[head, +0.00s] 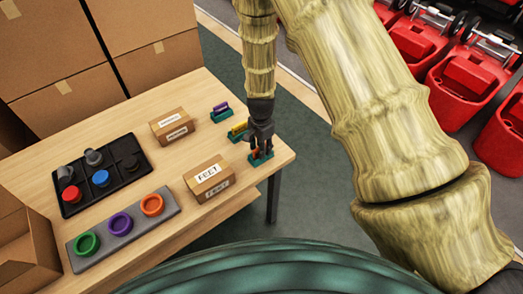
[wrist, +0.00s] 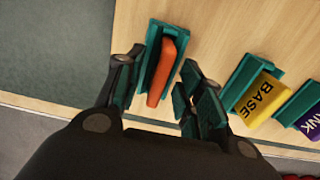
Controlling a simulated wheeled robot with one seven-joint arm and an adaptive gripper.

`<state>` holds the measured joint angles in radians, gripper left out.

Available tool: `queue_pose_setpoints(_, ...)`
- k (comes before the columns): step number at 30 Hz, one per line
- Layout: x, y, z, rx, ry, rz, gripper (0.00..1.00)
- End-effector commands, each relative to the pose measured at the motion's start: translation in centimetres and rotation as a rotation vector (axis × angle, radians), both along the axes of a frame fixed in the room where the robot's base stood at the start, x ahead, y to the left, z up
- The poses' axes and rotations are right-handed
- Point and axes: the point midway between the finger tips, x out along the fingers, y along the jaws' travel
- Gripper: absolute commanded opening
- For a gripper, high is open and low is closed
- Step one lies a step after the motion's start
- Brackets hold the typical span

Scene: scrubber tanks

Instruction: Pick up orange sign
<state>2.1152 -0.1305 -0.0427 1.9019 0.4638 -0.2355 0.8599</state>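The orange sign (wrist: 161,72) stands in a teal holder (wrist: 152,40) near the table's edge. In the head view the orange sign (head: 256,153) is partly hidden by my gripper (head: 260,148). In the wrist view my gripper (wrist: 158,98) is open, with one finger on each side of the orange sign and its holder. The fingers appear apart from the sign. I cannot tell how high the fingertips are above the table.
A yellow sign (wrist: 262,98) marked BASE and a purple sign (wrist: 310,122) stand in teal holders to the right. Small cardboard boxes (head: 209,180), a black tray (head: 100,190) and a grey tray with coloured rings (head: 102,246) share the table. Red bins (head: 460,90) stand beyond.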

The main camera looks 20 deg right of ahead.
Motion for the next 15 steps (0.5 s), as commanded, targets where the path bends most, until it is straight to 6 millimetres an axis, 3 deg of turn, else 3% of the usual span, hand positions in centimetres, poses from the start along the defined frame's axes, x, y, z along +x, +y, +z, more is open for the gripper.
queue_pose_setpoints(8,0.02,0.01,-0.11,0.000,0.000,0.000,0.36)
queue_pose_setpoints(13,0.01,-0.01,-0.11,0.000,0.000,0.000,0.05)
queue_pose_setpoints(15,0.01,-0.01,-0.10,0.000,0.000,0.000,0.00)
